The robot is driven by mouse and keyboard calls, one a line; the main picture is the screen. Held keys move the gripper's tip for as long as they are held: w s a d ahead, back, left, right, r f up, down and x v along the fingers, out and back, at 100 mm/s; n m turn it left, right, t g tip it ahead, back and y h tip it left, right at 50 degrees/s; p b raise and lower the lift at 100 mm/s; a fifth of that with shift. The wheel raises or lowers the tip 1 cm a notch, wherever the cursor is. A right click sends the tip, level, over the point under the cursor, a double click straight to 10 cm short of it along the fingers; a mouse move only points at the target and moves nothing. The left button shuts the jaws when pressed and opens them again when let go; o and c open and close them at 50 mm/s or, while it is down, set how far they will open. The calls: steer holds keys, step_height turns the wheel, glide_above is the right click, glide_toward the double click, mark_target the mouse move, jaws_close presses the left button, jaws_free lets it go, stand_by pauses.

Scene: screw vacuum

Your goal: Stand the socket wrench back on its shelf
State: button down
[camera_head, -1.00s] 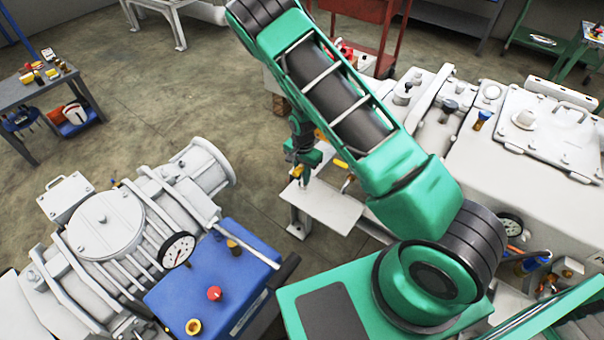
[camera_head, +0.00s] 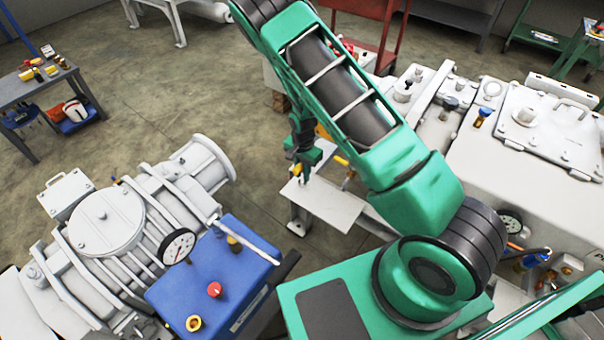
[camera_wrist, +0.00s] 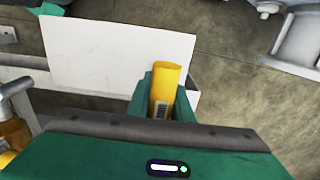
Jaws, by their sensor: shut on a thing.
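My gripper (camera_head: 303,172) hangs over the white shelf plate (camera_head: 328,208), near its left end. A bit of yellow shows at the jaws in the head view too. The lower part of the wrench is hidden by my gripper. The bare white shelf plate (camera_wrist: 110,55) lies beyond it in the wrist view. I cannot tell whether the wrench touches the shelf.
Another yellow-handled thing (camera_head: 341,161) is beside the shelf plate, partly behind my arm. A brass and grey fitting (camera_wrist: 14,128) is close at left in the wrist view. A large white pump (camera_head: 105,220) stands left, white machinery (camera_head: 550,140) right. Floor is open between pump and shelf.

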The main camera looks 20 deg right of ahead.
steer(key=shift+f, duration=0.8)
stand_by(1.1)
steer(key=c, duration=0.7)
jaws_free()
steer(key=shift+r, duration=1.1)
steer(key=shift+r, duration=3.4)
